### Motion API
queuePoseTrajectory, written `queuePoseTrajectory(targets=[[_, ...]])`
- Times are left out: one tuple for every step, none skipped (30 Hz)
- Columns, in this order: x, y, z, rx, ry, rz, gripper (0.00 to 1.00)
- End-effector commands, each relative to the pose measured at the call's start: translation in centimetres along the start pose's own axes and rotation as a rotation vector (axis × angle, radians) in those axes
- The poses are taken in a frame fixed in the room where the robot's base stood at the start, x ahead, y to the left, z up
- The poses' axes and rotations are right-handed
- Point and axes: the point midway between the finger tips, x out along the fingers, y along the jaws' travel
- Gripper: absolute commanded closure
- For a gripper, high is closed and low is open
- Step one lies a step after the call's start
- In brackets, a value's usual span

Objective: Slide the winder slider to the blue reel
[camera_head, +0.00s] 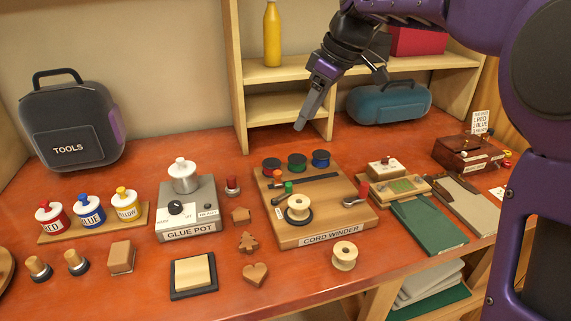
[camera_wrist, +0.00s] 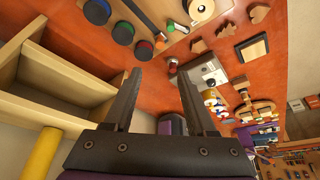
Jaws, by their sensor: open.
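The cord winder (camera_head: 325,228) is a wooden board in the middle of the bench. Along its back edge stand a red reel (camera_head: 271,164), a green reel (camera_head: 297,161) and a blue reel (camera_head: 320,158), left to right. A dark slot (camera_head: 318,178) runs in front of them. A small orange-brown knob (camera_head: 277,175), apparently the winder slider, stands at its left end near the red reel; it also shows in the wrist view (camera_wrist: 160,43). My gripper (camera_head: 299,127) is above and behind the reels, open and empty; its spread fingers show in the wrist view (camera_wrist: 157,76).
A green knob (camera_head: 288,187) and a cream spool (camera_head: 298,208) stand on the board, with a red-ended lever (camera_head: 363,190) at its right. The glue pot (camera_head: 187,212) is to the left. The wooden shelf (camera_head: 283,108) rises close behind my gripper.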

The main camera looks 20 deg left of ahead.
Motion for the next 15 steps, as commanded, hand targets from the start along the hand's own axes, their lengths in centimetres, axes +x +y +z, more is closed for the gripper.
queuePoseTrajectory(targets=[[0.9, -0.1, 0.1, -0.001, -0.002, -0.003, 0.44], [1.4, -0.1, 0.1, -0.002, -0.002, -0.003, 0.44], [2.1, -0.1, 0.1, -0.002, -0.002, -0.003, 0.44], [2.7, -0.1, 0.1, -0.002, -0.003, -0.003, 0.44], [3.3, -0.1, 0.1, -0.002, -0.003, -0.003, 0.44], [4.2, -0.1, 0.1, -0.002, -0.003, -0.002, 0.44], [4.9, -0.1, 0.1, -0.002, -0.003, -0.003, 0.44], [5.6, -0.1, 0.1, -0.003, -0.003, -0.003, 0.44], [6.5, -0.1, 0.1, -0.003, -0.004, -0.003, 0.44], [7.1, 0.0, 0.1, -0.003, -0.003, -0.002, 0.44], [7.7, 0.0, 0.1, -0.003, -0.003, -0.002, 0.44], [8.6, 0.0, 0.1, -0.003, -0.003, -0.001, 0.44], [9.3, -0.1, 0.1, -0.003, -0.004, -0.003, 0.44], [10.0, -0.1, 0.1, -0.003, -0.004, -0.002, 0.44], [10.8, -0.1, 0.1, -0.003, -0.004, -0.002, 0.44]])
